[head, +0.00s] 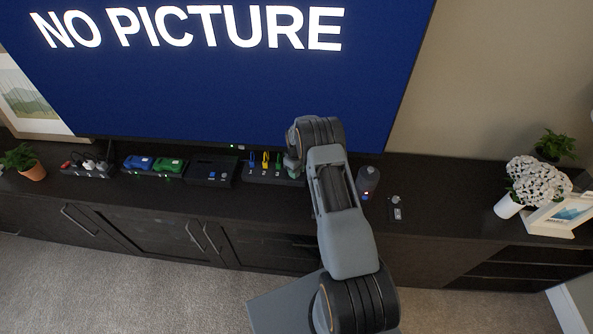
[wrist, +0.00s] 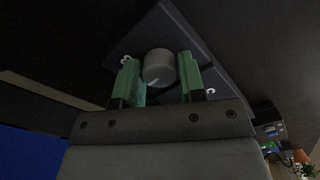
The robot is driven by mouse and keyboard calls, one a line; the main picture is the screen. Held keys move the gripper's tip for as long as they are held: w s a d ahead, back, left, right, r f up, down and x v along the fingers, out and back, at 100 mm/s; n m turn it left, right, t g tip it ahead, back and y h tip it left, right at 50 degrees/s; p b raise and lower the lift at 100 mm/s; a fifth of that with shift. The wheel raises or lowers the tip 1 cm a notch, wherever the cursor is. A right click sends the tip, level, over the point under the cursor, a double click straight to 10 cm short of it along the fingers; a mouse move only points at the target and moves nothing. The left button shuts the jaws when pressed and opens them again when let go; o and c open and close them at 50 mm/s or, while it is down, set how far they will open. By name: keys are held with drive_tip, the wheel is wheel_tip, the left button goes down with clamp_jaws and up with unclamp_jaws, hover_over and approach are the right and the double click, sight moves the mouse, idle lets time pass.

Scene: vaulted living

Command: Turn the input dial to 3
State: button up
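The input dial (wrist: 159,68) is a round grey knob on a dark plate (wrist: 190,38) in the wrist view. A pale mark on its face points to the lower left. A "3" (wrist: 125,60) is printed at the plate's left, partly behind a finger; another label (wrist: 210,92) at the right is hard to read. My gripper (wrist: 160,76) has its two green fingers on either side of the dial, very close to it. I cannot tell whether they touch it. In the head view my gripper (head: 293,163) is at the cabinet top, mostly behind my arm, which hides the dial.
On the dark cabinet (head: 455,215), left of my arm, are a box with coloured levers (head: 263,168), a black box (head: 211,172), blue and green blocks (head: 153,165) and a power strip (head: 88,168). The television (head: 215,85) stands behind.

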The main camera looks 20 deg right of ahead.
drive_tip(key=c, duration=0.5)
drive_tip(key=shift+f+b, duration=0.1)
drive_tip(key=shift+b, duration=0.2)
drive_tip(key=shift+f+m+b, duration=0.1)
drive_tip(key=shift+m+b, duration=0.5)
drive_tip(key=shift+b, duration=0.05)
drive_tip(key=m+b, duration=0.2)
drive_tip(key=shift+b, duration=0.3)
drive_tip(key=m+b, duration=0.1)
drive_tip(key=m, duration=0.1)
drive_tip(key=m+b, duration=0.2)
drive_tip(key=m, duration=0.1)
drive_tip(key=shift+r+m, duration=0.2)
drive_tip(key=shift+m, duration=0.1)
drive_tip(key=shift+b, duration=0.35)
drive_tip(key=o, duration=0.9)
